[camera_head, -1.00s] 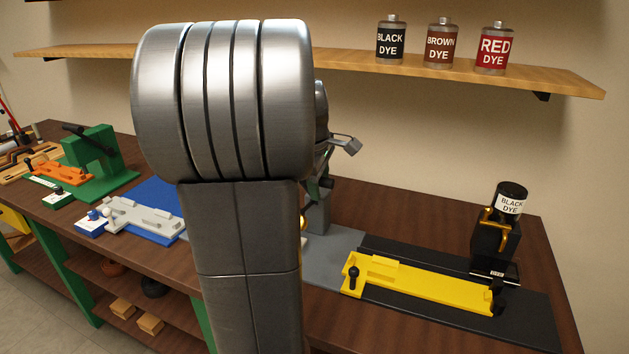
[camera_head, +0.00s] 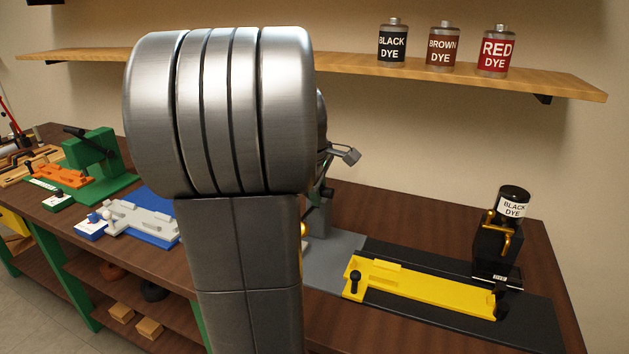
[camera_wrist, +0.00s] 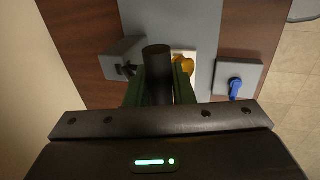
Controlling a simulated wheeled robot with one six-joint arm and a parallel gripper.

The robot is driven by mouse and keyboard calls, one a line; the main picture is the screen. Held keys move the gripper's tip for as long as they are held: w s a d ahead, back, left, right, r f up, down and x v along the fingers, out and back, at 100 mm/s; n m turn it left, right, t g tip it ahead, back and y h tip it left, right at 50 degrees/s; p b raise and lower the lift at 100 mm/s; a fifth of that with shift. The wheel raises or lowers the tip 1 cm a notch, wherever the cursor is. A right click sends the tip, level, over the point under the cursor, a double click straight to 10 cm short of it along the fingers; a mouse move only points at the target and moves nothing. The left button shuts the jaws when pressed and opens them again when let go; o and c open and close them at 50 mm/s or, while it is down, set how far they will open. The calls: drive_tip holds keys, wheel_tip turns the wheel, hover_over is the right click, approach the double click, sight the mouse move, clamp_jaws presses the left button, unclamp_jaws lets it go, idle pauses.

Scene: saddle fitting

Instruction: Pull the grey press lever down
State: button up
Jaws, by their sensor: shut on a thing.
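In the wrist view, my gripper (camera_wrist: 158,88) has its green fingers closed on the black cylindrical handle of the press lever (camera_wrist: 158,62). The handle points toward the camera, so its tilt is hard to judge. In the head view, the grey press (camera_head: 319,217) stands on a grey base (camera_head: 335,258), partly hidden behind my arm. My gripper and the lever handle are mostly hidden there too. A yellow part (camera_wrist: 184,63) on a white plate shows just right of the handle in the wrist view.
A small grey box with a blue knob (camera_wrist: 236,85) sits right of the press base. A yellow fixture (camera_head: 425,287) and a black stand with a dye bottle (camera_head: 513,200) are at right. Blue (camera_head: 150,215) and green (camera_head: 92,150) stations lie left. A shelf (camera_head: 350,65) runs above.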

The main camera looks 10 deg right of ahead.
drive_tip(key=s+a+f+b, duration=0.1)
drive_tip(key=s+f+b, duration=0.1)
drive_tip(key=f, duration=0.3)
drive_tip(key=s+a+f+b, duration=0.1)
drive_tip(key=s+f+b, duration=0.1)
drive_tip(key=f+b, duration=0.2)
drive_tip(key=shift+a+f, duration=0.3)
drive_tip(key=shift+f, duration=0.2)
idle(1.7)
drive_tip(key=shift+f, duration=0.1)
drive_tip(key=o, duration=0.8)
drive_tip(key=shift+a, duration=0.1)
drive_tip(key=shift+c, duration=0.2)
drive_tip(key=shift+r, duration=0.3)
